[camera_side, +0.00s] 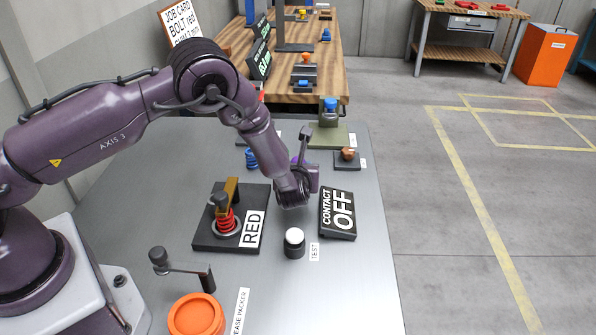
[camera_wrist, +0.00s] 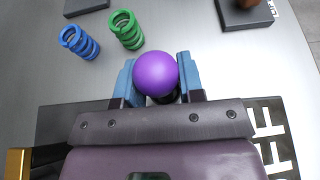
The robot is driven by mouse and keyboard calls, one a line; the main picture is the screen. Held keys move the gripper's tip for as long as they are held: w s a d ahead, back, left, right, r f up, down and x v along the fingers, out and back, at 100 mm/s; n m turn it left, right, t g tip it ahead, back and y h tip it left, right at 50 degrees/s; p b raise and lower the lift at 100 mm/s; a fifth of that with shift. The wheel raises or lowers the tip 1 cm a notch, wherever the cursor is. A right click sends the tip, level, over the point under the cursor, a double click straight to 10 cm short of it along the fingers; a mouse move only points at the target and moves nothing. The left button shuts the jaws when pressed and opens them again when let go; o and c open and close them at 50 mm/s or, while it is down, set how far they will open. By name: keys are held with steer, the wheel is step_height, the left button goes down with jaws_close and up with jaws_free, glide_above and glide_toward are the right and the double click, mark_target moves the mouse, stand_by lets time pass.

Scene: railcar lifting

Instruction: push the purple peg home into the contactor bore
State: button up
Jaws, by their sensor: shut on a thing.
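The purple peg shows in the wrist view as a round purple knob (camera_wrist: 156,74) between the blue-grey fingers of my gripper (camera_wrist: 156,82). The fingers touch it on both sides, so my gripper is shut on it. A dark part shows just below the knob; the peg's lower end is hidden. In the side view my gripper is mostly hidden behind my wrist, left of and behind the black CONTACT OFF sign (camera_side: 338,213). The contactor bore is not clearly visible in either view, so I cannot tell how deep the peg sits.
A blue spring (camera_wrist: 80,42) and a green spring (camera_wrist: 127,30) stand beyond the gripper. A black stand labelled RED (camera_side: 212,238) holds a red spring at left. A white-topped TEST button (camera_side: 294,237) is in front. A small block (camera_side: 347,160) carries a brown piece behind.

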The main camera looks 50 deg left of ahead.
step_height(320, 180, up, 3)
steer(key=shift+f, duration=0.2)
steer(key=s+r, duration=1)
steer(key=s, duration=0.3)
steer(key=s+a+f+n+g+y, duration=0.2)
steer(key=s+a+n+g+y, duration=0.1)
steer(key=s+a+n+g, duration=1.15)
steer(key=s+d+f+n+g+h, duration=0.1)
steer(key=s+d+n+g+h, duration=0.25)
steer(key=s+n+h, duration=0.4)
steer(key=s+d+f+n+g+h, duration=0.1)
steer(key=s+d+n+g+h, duration=0.2)
steer(key=s+n+g+h, duration=0.35)
steer(key=w+d+n+t+h, duration=0.7)
steer(key=w+n+t+h, duration=0.4)
steer(key=n+t, duration=0.4)
steer(key=w+a+r+n+t+y, duration=0.1)
steer(key=w+n+t, duration=0.3)
steer(key=w+n, duration=0.1)
steer(key=w+a+r+n+t+y, duration=0.2)
steer(key=w+n+t, duration=0.3)
steer(key=w, duration=0.1)
steer(key=shift+a, duration=0.3)
